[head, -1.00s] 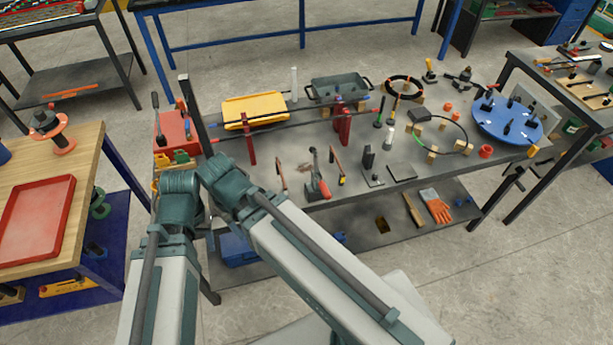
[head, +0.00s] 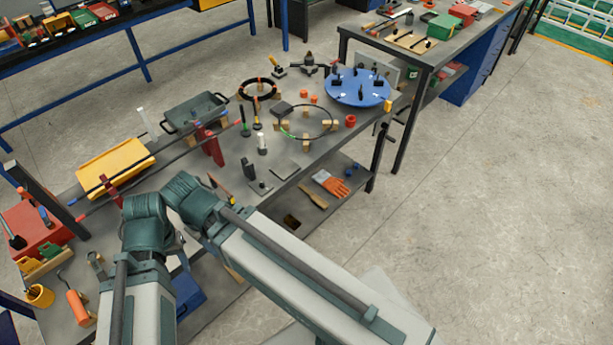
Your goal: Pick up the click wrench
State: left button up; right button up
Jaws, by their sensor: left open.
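I cannot pick out the click wrench for certain. A slim tool with a reddish-brown handle (head: 219,188) lies on the grey workbench (head: 345,143), just behind my arm. A dark-ended tool (head: 13,238) leans at the red box (head: 48,232) on the left, and an orange-handled tool (head: 76,308) lies at lower left. My left gripper's fingertips are hard to make out, and nothing held shows. The arm hides part of the bench top. My right gripper does not show.
A yellow tray (head: 115,165), a dark green tray (head: 193,112) and red stands (head: 212,149) holding a long bar occupy the bench. A blue round plate (head: 358,88) sits at its far right. Gloves (head: 332,183) lie on the lower shelf. Open floor (head: 480,200) lies to the right.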

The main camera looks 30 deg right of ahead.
aim_at(102, 276)
jog(key=l+z, duration=0.1)
jog(key=z, duration=0.35)
jog(key=i+l+z, duration=0.1)
jog(key=z, duration=0.4)
jog(key=i+l, duration=0.15)
jog(key=i, duration=0.25)
jog(key=i+l+u, duration=0.15)
jog(key=i+u, duration=0.25)
jog(key=i+l+u, duration=0.15)
jog(key=u, duration=0.25)
jog(key=k+l+u, duration=0.2)
jog(key=u, duration=0.2)
jog(key=k+z, duration=0.3)
jog(key=k+u, duration=0.1)
jog(key=u, duration=0.35)
jog(key=j+u, duration=0.15)
jog(key=u, duration=0.35)
jog(key=k+j+u, duration=0.1)
jog(key=u, duration=0.35)
jog(key=j, duration=0.1)
